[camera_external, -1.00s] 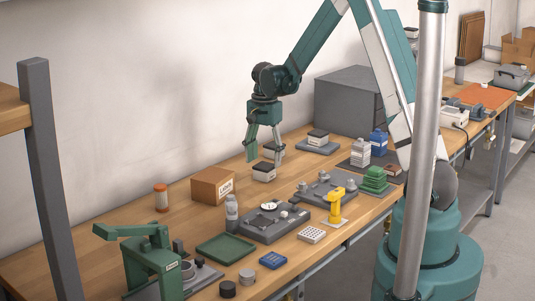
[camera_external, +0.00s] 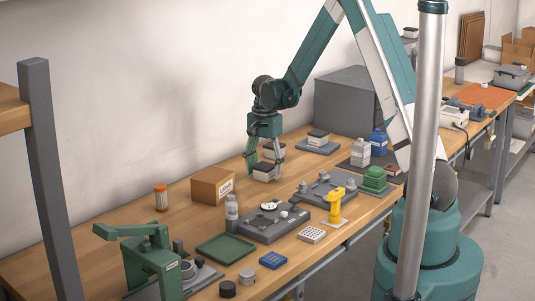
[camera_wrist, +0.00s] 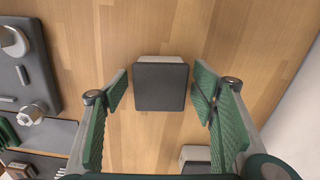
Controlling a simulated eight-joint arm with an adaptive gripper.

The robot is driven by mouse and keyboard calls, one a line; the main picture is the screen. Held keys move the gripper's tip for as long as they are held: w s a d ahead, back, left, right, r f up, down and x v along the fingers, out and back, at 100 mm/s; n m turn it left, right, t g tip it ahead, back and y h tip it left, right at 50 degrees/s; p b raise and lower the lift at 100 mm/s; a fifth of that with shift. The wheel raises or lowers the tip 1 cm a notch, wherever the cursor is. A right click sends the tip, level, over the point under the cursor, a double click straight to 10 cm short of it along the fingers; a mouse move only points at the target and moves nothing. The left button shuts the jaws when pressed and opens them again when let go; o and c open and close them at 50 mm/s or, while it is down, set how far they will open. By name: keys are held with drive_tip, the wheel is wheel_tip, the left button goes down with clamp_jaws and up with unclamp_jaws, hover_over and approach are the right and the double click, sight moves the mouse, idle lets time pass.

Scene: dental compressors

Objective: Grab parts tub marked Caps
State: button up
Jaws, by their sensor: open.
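A small white tub with a dark grey lid (camera_external: 264,170) sits on the wooden bench below my arm. It also shows in the wrist view (camera_wrist: 160,86), centred between the fingers. I cannot read any marking on it. My gripper (camera_external: 264,166) is open and low over this tub, with one green-padded finger on each side. In the wrist view, gaps show between both fingers (camera_wrist: 160,84) and the tub. A second similar tub (camera_wrist: 195,158) shows partly at the bottom edge of the wrist view. Another dark-lidded tub (camera_external: 318,136) sits on a grey pad farther back.
A cardboard box (camera_external: 212,186) stands left of the tub. A large grey cabinet (camera_external: 345,100) stands behind, right of my gripper. Bare wood surrounds the tub.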

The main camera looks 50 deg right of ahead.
sight(265, 165)
drive_tip(key=c, duration=1)
drive_tip(key=shift+c, duration=0.2)
drive_tip(key=shift+r, duration=5)
